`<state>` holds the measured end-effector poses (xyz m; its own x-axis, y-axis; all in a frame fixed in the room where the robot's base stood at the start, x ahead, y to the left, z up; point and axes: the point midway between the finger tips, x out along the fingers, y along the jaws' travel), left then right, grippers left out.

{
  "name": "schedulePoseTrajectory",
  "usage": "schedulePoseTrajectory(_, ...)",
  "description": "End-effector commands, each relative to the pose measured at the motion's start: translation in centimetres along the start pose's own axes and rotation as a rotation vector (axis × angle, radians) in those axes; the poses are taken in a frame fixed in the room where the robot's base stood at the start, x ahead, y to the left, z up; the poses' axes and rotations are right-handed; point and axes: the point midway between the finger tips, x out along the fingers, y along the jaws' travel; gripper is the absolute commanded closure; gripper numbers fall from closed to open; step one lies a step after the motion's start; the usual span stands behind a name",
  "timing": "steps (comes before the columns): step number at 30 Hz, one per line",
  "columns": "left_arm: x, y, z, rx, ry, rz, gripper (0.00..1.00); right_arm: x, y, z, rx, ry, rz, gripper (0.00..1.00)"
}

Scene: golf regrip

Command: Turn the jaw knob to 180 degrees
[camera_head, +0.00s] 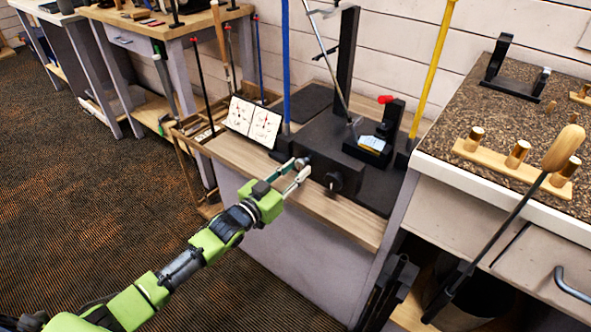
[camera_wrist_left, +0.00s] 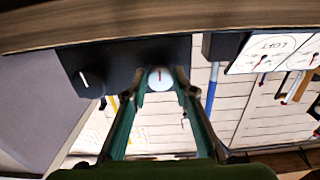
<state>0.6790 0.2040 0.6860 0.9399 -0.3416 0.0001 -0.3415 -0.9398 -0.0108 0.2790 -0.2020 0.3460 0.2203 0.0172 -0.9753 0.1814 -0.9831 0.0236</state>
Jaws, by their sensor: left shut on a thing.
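A dark machine (camera_head: 335,150) stands on the wooden bench, with two knobs on its front. My left gripper (camera_head: 297,172) reaches it from the front left and is shut on the left knob, a round knob with a pale face (camera_wrist_left: 160,78). In the left wrist view its two fingers sit on either side of this knob, and a short red mark shows on its face, roughly upright in that picture. The other knob (camera_head: 333,182) is black and apart from the gripper; it shows a white mark in the wrist view (camera_wrist_left: 92,78). No label on either knob is readable. My right gripper is out of view.
An open chart (camera_head: 254,121) with red-needle dials stands left of the machine. A blue shaft (camera_head: 286,60) and a yellow shaft (camera_head: 433,65) rise nearby. A cork-topped bench (camera_head: 480,110) with wooden pegs is at the right. The floor in front is clear.

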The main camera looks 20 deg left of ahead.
Motion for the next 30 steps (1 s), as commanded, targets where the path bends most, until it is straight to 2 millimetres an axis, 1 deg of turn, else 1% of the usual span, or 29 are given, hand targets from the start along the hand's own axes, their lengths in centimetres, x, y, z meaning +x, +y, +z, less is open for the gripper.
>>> schedulePoseTrajectory(11,0.0,0.0,0.1,0.006,-0.003,0.000,0.96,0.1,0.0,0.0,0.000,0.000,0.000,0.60)
schedulePoseTrajectory(12,0.0,0.0,0.1,0.006,-0.003,0.000,0.67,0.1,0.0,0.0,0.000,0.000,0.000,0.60)
schedulePoseTrajectory(13,0.0,0.0,0.1,0.006,-0.002,0.000,0.59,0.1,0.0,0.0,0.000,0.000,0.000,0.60)
schedulePoseTrajectory(24,-0.2,0.0,0.1,0.004,-0.001,0.000,0.58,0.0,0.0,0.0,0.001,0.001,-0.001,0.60)
schedulePoseTrajectory(26,-0.5,0.0,0.1,0.004,-0.001,0.000,0.58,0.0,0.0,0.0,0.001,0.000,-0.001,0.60)
schedulePoseTrajectory(29,-1.8,0.0,0.1,0.004,-0.002,0.000,0.58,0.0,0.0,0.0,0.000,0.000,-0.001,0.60)
schedulePoseTrajectory(30,-2.5,0.0,0.2,0.005,-0.004,0.000,0.58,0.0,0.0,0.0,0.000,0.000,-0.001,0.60)
